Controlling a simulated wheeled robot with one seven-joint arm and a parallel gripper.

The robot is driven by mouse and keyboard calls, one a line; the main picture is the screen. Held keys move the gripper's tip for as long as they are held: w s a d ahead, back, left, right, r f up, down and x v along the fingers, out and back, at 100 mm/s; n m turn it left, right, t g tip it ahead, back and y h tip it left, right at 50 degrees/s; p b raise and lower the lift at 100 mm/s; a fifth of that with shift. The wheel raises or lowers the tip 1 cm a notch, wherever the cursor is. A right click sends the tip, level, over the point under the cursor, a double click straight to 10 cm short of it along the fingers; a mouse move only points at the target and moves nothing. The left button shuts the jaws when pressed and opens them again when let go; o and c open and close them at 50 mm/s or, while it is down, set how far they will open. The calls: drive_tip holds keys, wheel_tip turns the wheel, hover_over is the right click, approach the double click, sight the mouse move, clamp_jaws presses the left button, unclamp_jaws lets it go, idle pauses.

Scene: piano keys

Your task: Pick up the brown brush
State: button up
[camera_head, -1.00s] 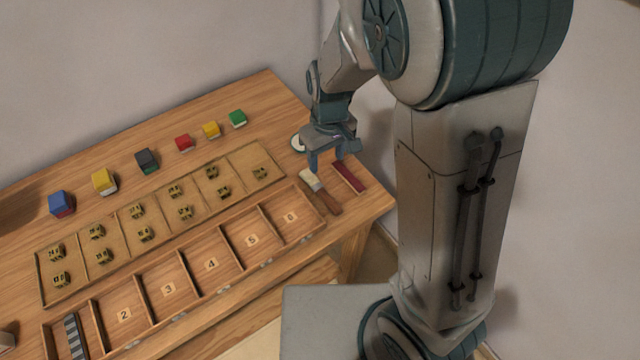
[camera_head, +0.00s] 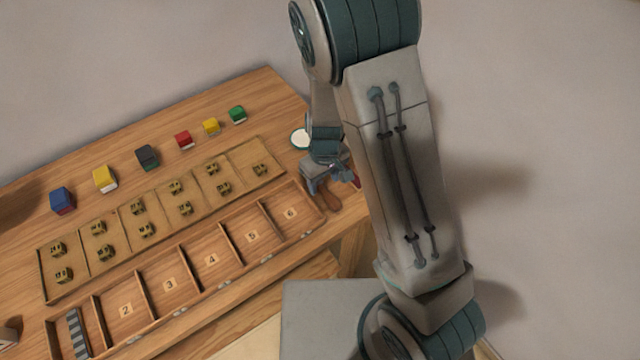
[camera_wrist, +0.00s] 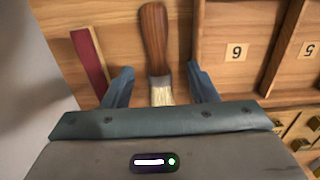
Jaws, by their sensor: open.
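The brown brush (camera_wrist: 155,40) lies on the wooden table, with its brown handle pointing up in the wrist view and its pale bristles (camera_wrist: 162,95) toward my gripper. My gripper (camera_wrist: 160,78) is open, with one blue finger on each side of the brush near the bristles and metal collar. I cannot tell how high the fingers are above the table. In the head view, my gripper (camera_head: 325,192) covers most of the brush, and only part of the brown handle (camera_head: 329,200) shows.
A dark red block (camera_wrist: 90,60) lies left of the brush in the wrist view. A wooden tray with numbered compartments (camera_head: 290,213) is beside it. A round white-topped item (camera_head: 301,139) stands behind my gripper. Several coloured blocks (camera_head: 147,157) line the back of the table.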

sight(325, 191)
drive_tip(key=shift+d+f, duration=0.2)
drive_tip(key=shift+f, duration=1.8)
drive_tip(key=c, duration=1.1)
drive_tip(key=shift+r, duration=0.1)
